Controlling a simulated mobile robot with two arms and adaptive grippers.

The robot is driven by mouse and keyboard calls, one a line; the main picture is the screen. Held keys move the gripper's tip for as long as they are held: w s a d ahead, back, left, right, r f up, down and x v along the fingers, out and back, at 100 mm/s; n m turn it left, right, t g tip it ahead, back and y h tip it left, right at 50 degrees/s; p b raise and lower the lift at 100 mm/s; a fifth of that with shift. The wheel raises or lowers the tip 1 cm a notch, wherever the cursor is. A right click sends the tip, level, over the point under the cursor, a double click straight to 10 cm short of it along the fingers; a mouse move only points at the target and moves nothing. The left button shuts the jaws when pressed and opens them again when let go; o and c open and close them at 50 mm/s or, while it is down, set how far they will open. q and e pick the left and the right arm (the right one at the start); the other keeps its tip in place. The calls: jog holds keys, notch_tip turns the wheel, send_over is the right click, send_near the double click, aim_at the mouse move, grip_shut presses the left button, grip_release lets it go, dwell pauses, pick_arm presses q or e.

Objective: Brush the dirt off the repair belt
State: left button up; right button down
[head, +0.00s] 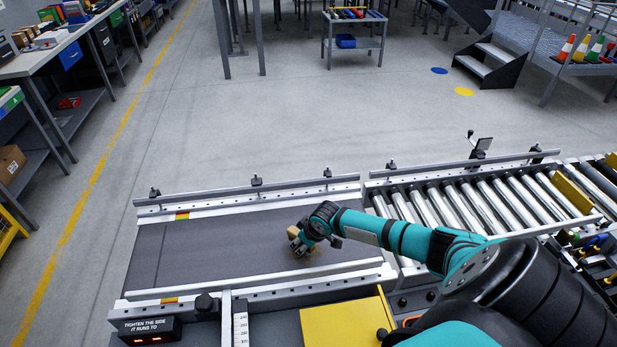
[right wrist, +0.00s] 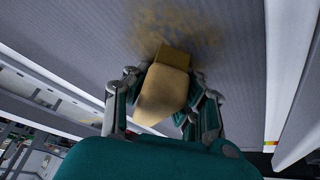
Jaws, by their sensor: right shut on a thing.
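The repair belt (head: 200,248) is a dark grey flat belt between metal side rails, in the middle of the head view. My right gripper (head: 297,240) is over its right part. It is shut on a tan brush (right wrist: 162,92), whose block sits between the fingers in the right wrist view, where the gripper (right wrist: 165,100) shows close up. The brush's far end is at or just above the belt; contact is unclear. Brown dirt (right wrist: 180,25) is spread on the belt just beyond the brush. In the head view the arm and gripper hide most of the dirt. My left gripper is not in view.
A roller conveyor (head: 480,205) adjoins the belt on the right. A yellow panel (head: 347,322) and a lit sign box (head: 148,329) stand at the near side. Guide rails (head: 245,193) with knobs line the far edge. The belt's left part is free.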

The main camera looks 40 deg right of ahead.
aim_at(280, 249)
jog(key=shift+w+a+f, duration=0.1)
jog(key=shift+w+a, duration=0.45)
jog(key=shift+a, duration=0.35)
jog(key=shift+w+a+f, duration=0.1)
jog(key=shift+w+a, duration=0.4)
jog(key=shift+a, duration=0.45)
jog(key=shift+w+a, duration=0.55)
jog(key=shift+a, duration=0.35)
jog(key=shift+d, duration=0.1)
jog(key=shift+r+p, duration=0.7)
jog(key=shift+p, duration=0.1)
notch_tip(280, 249, up, 4)
jog(key=p, duration=0.4)
jog(key=shift+d+r, duration=0.1)
jog(key=shift+r, duration=0.15)
jog(key=shift+p, duration=0.3)
notch_tip(280, 249, up, 3)
jog(key=p, duration=0.2)
jog(key=shift+p, duration=0.4)
